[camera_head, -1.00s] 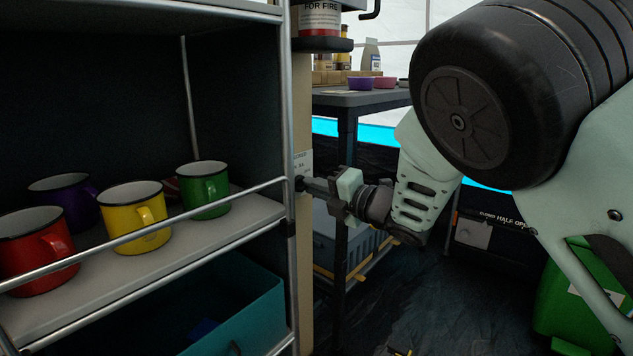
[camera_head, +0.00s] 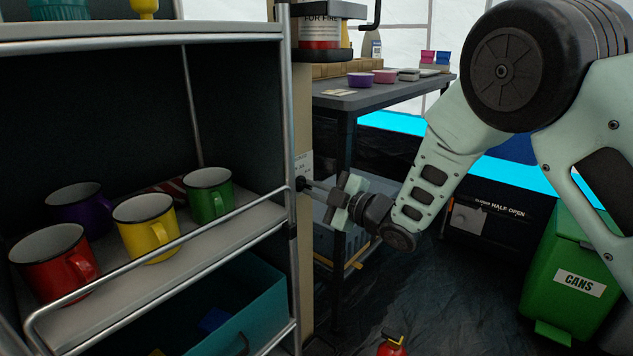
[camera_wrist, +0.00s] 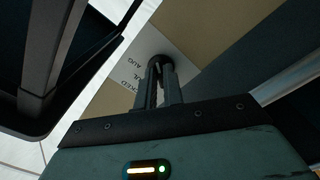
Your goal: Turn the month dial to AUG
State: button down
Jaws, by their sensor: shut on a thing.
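The month dial is a small dark knob (camera_wrist: 160,62) on a white label plate (camera_wrist: 140,66) fixed to a tan post (camera_wrist: 228,28). The label shows AUG, part of what looks like JUL, and a word ending in KED. My gripper (camera_wrist: 158,74) is shut on the knob, and its fingers hide most of it, so I cannot tell where its pointer stands. In the head view my gripper (camera_head: 304,184) reaches left to the post just behind the shelf's upright, and the label plate (camera_head: 304,163) shows only in part.
A metal shelf rack with a front rail (camera_head: 160,252) stands close on the left, holding red (camera_head: 52,256), yellow (camera_head: 146,226), green (camera_head: 209,195) and purple (camera_head: 78,208) mugs. A dark table (camera_head: 385,93) stands behind my gripper. A green CANS bin (camera_head: 570,265) stands right.

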jog(key=m+p, duration=0.3)
jog(key=m, duration=0.2)
jog(key=shift+m, duration=0.4)
jog(key=m+p, duration=0.3)
jog(key=m, duration=0.2)
jog(key=shift+s+a+f, duration=0.1)
jog(key=shift+s, duration=0.05)
jog(key=c, duration=1.5)
grip_release()
jog(key=shift+p, duration=0.3)
jog(key=p+v, duration=0.3)
jog(key=v, duration=1.4)
jog(key=shift+s+f+p, duration=0.1)
jog(key=shift+s+p, duration=0.1)
jog(key=shift+p, duration=0.15)
